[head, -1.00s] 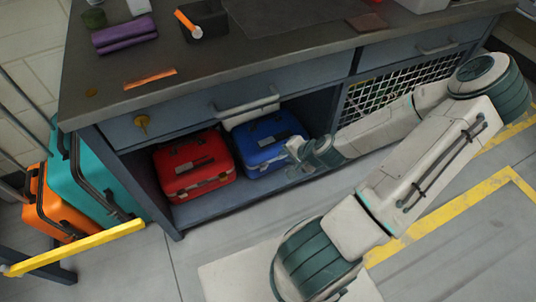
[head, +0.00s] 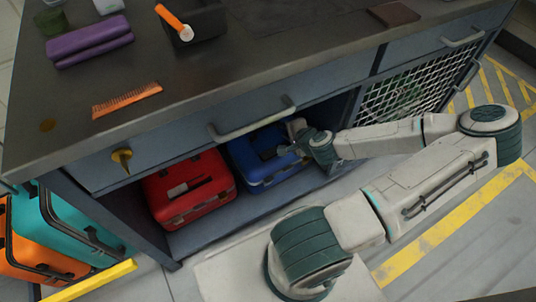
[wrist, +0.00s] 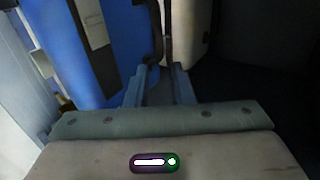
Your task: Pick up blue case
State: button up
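The blue case (head: 264,158) lies on the low shelf under the workbench, right of the red case (head: 189,189). My gripper (head: 293,140) is in the shelf opening at the blue case's right side and hides part of it. In the wrist view the blue case (wrist: 118,40) fills the left part. The two fingers of my gripper (wrist: 160,72) stand apart there, with a gap between them. A dark bar-like part, perhaps the case's handle, shows just ahead of the fingertips. I cannot tell whether the fingers touch it.
The workbench top (head: 255,65) overhangs the shelf, with a drawer handle (head: 252,118) just above the cases. A mesh panel (head: 405,97) is to the right. Teal (head: 75,225) and orange (head: 25,240) cases stand at the left, by a yellow bar (head: 95,281).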

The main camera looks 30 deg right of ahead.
aim_at(268, 126)
jog(key=b+x, duration=0.1)
jog(key=x, duration=0.4)
jog(key=b+x, duration=0.1)
jog(key=x, duration=0.1)
jog(key=shift+w+a+f+b, duration=0.2)
jog(key=shift+a+b, duration=0.1)
jog(key=shift+a, duration=0.15)
jog(key=b+x, duration=0.1)
jog(key=x, duration=0.1)
jog(key=b+x, duration=0.2)
jog(key=shift+w+a+f, duration=0.15)
jog(key=shift+a+f, duration=0.05)
jog(key=shift+f, duration=0.1)
jog(key=shift+w, duration=0.25)
jog(key=shift+c, duration=0.3)
grip_shut()
